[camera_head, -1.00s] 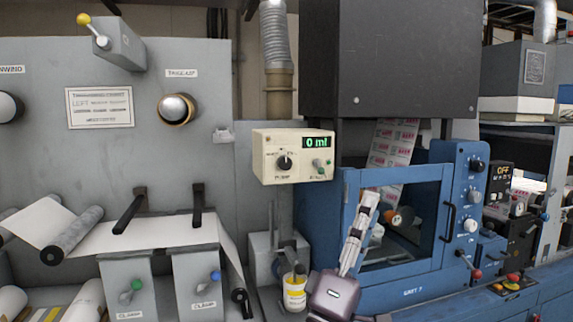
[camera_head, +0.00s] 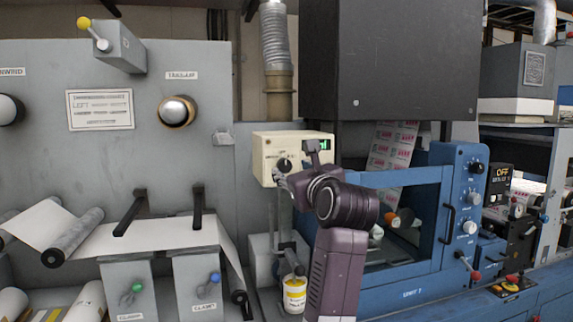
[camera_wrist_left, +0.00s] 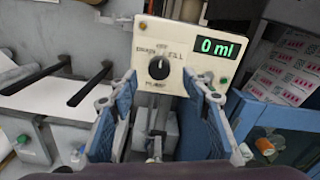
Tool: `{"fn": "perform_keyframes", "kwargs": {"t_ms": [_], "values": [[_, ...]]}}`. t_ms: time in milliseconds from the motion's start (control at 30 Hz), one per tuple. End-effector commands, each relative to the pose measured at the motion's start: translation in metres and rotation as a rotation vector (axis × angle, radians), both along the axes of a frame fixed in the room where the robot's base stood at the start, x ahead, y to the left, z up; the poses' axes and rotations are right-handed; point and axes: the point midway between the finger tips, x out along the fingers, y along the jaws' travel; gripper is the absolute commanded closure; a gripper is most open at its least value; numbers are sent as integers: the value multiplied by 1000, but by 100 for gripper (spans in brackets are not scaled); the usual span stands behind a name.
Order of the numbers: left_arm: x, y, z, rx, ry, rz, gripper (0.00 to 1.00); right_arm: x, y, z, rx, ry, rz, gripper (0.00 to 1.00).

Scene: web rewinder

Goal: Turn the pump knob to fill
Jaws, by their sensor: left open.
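The cream pump box (camera_head: 262,150) is mounted left of the blue machine, and its green display reads "0 ml" in the left wrist view (camera_wrist_left: 215,47). Its black pump knob (camera_head: 284,165) sits on the front face. In the left wrist view the knob (camera_wrist_left: 159,67) has a pale mark that seems to point up, with the "FILL" label (camera_wrist_left: 178,55) at its upper right. My left gripper (camera_head: 281,180) is in front of the box, just below the knob. Its blue-padded fingers are spread open in the left wrist view (camera_wrist_left: 165,105), with nothing between them. My right gripper does not show.
A second, green-lit knob or switch (camera_wrist_left: 224,80) sits below the display, close to the right finger. A yellow-and-white container (camera_head: 294,294) stands under the box. A blue machine frame (camera_head: 400,285) is at right; clamp levers (camera_head: 131,293) are at lower left.

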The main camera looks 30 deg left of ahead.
Motion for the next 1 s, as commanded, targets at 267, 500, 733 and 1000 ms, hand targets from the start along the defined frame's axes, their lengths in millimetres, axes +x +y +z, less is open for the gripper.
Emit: {"fn": "perform_keyframes", "kwargs": {"t_ms": [267,500,733,1000], "values": [[27,33,2,4,3,3,56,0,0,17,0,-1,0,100],[35,41,1,3,0,2,56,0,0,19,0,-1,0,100],[35,41,0,3,0,2,61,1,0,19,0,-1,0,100],[34,41,0,4,-1,2,91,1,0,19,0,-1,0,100]]}}
